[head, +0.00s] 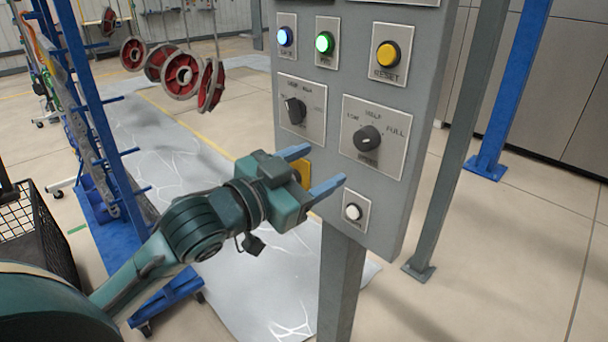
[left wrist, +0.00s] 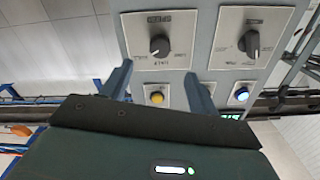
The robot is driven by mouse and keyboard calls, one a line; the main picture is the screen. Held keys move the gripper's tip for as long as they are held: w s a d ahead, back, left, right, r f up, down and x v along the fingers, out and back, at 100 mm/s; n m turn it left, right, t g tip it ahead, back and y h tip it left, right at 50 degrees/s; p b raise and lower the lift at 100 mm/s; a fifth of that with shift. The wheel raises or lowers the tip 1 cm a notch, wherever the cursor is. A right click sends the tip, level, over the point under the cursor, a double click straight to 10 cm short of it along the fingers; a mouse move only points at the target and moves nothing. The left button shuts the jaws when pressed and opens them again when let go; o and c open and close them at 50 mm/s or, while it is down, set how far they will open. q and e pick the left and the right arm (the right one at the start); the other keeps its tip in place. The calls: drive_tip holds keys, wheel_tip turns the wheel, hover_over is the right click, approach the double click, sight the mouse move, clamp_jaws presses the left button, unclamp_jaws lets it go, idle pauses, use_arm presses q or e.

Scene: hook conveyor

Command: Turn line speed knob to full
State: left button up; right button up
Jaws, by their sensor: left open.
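The line speed knob (head: 367,139) is a dark round knob on a pale square plate marked HALF and FULL, on the grey control panel (head: 408,130). I cannot tell clearly where it points. My left gripper (head: 310,170) is open and empty, below and to the left of this knob, its two blue fingers towards the panel. In the left wrist view, where the panel looks upside down, the knob (left wrist: 160,45) shows beyond the gap between the fingers (left wrist: 158,88), apart from them. My right gripper is not in view.
A second dark knob (head: 295,110) sits left of the line speed knob. Blue (head: 285,37), green (head: 324,43) and yellow RESET (head: 387,55) buttons are above; a white button (head: 353,212) is below. A yellow plate (head: 302,172) is partly hidden behind my gripper. A blue rack (head: 88,120) stands left.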

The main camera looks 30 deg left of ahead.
use_arm(q)
drive_tip(key=shift+p+v, duration=0.6)
drive_tip(key=shift+v, duration=0.3)
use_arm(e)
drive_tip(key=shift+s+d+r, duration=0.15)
use_arm(q)
drive_tip(key=shift+r, duration=0.15)
wheel_tip(320, 180, down, 19)
drive_tip(key=n+g+y, duration=0.2)
drive_tip(key=n+g, duration=0.1)
drive_tip(key=s+d+f+g, duration=0.2)
drive_tip(key=s+f, duration=0.5)
drive_tip(key=f, duration=0.3)
drive_tip(key=s+d+f+n+g+y, duration=0.1)
drive_tip(key=s+d+f+g, duration=0.1)
drive_tip(key=s+f, duration=0.5)
wheel_tip(320, 180, down, 4)
drive_tip(key=shift+d+r, duration=0.2)
drive_tip(key=shift+d, duration=0.3)
